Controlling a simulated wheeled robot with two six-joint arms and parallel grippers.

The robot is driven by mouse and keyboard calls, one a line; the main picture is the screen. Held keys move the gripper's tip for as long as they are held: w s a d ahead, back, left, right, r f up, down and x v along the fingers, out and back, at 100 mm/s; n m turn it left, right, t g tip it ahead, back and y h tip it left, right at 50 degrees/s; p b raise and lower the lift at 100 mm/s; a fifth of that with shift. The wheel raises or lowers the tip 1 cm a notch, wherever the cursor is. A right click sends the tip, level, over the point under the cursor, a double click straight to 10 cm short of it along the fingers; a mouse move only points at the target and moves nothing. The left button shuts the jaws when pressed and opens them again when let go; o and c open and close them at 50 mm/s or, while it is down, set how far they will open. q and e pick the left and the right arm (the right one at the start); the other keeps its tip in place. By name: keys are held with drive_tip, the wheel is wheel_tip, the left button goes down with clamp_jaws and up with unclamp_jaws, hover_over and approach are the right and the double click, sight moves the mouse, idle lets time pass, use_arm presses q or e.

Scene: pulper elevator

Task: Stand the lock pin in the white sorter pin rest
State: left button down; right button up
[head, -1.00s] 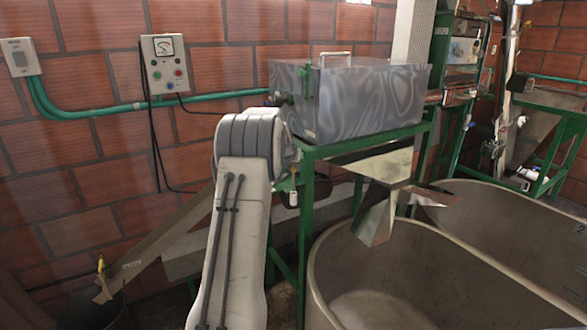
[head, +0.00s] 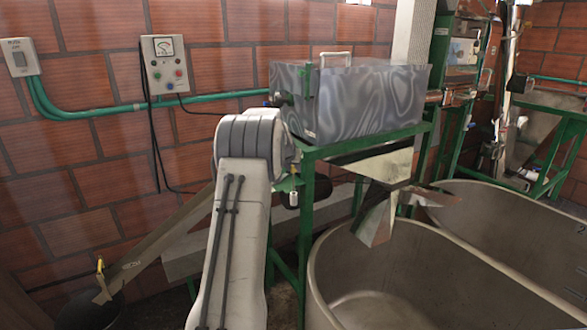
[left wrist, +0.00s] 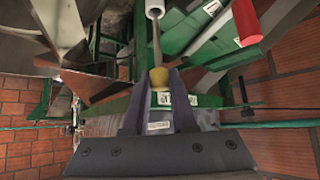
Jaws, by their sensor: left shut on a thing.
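The lock pin shows in the left wrist view as a yellow knob (left wrist: 159,78) with a thin grey metal shaft. My left gripper (left wrist: 158,84) is shut on the knob. The shaft runs from the knob up the picture to a white cylinder (left wrist: 155,8), which looks like the white sorter pin rest. The shaft's end overlaps the cylinder's near edge; I cannot tell whether it is inside or only in line with it. In the head view my left arm hides most of the gripper and the pin. My right gripper is in neither view.
A red cylinder (left wrist: 247,22) stands right of the white one in the left wrist view. In the head view a grey hopper (head: 350,100) sits on a green frame (head: 308,225), with a metal chute (head: 376,212) below it and large tanks (head: 395,275) at the right.

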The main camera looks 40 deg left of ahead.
sight(293, 191)
use_arm(q)
drive_tip(key=shift+f+b, duration=2.2)
drive_tip(key=shift+f, duration=0.3)
drive_tip(key=c, duration=0.6)
unclamp_jaws()
drive_tip(key=shift+c, duration=0.2)
drive_tip(key=b+v, duration=0.1)
drive_tip(key=v, duration=0.9)
drive_tip(key=shift+s+r+b, duration=0.15)
drive_tip(key=shift+r+b, duration=0.05)
drive_tip(key=shift+b, duration=0.2)
